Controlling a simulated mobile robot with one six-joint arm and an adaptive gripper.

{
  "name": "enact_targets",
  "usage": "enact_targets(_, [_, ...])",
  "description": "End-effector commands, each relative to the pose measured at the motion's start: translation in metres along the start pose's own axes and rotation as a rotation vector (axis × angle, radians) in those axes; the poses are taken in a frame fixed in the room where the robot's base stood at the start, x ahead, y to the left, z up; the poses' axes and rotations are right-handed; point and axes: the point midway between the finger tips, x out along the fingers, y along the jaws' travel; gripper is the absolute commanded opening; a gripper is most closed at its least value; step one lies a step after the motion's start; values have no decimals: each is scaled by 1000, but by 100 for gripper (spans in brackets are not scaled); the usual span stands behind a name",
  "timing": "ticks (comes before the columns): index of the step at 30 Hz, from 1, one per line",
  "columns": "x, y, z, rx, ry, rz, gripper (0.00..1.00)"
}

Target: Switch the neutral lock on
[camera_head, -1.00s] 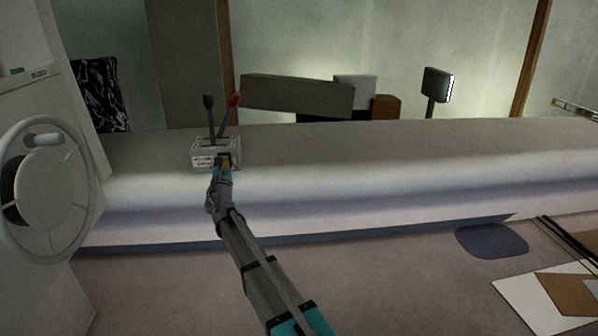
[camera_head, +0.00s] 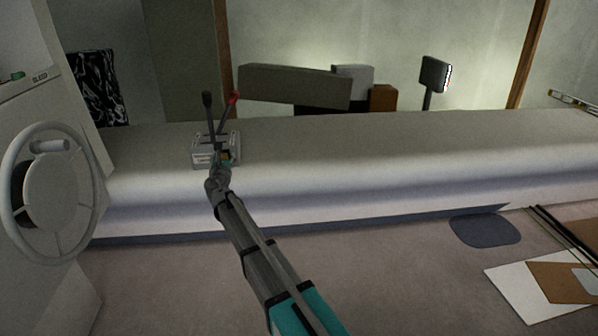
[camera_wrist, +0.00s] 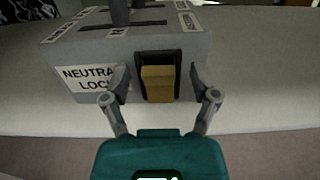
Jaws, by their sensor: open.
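The control box (camera_head: 203,150) is a grey unit on the long ledge, with a black-knobbed lever (camera_head: 209,112) and a red-knobbed lever (camera_head: 226,112) standing up from its top. In the wrist view, its front face carries a "NEUTRAL LOCK" label (camera_wrist: 85,79), partly hidden by my left finger. Beside the label is the neutral lock, an amber rocker switch (camera_wrist: 158,84) in a black frame. My gripper (camera_wrist: 161,84) is open, with one finger on each side of the switch and nothing between them but the switch in view. I cannot tell whether the fingers touch the box.
A white console with a steering wheel (camera_head: 57,190) stands at the left. The pale ledge (camera_head: 400,150) is clear to the right of the box. A dark mat (camera_head: 485,230) and flat panels (camera_head: 520,298) lie on the floor at the right.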

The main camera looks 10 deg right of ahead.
Motion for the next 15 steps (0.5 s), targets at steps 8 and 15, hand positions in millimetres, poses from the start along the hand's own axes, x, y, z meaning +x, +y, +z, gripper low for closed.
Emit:
enact_targets(8, [-17, 0, 2, -1, 43, 5, 77])
enact_targets(15, [-50, -1, 3, -1, 42, 4, 77])
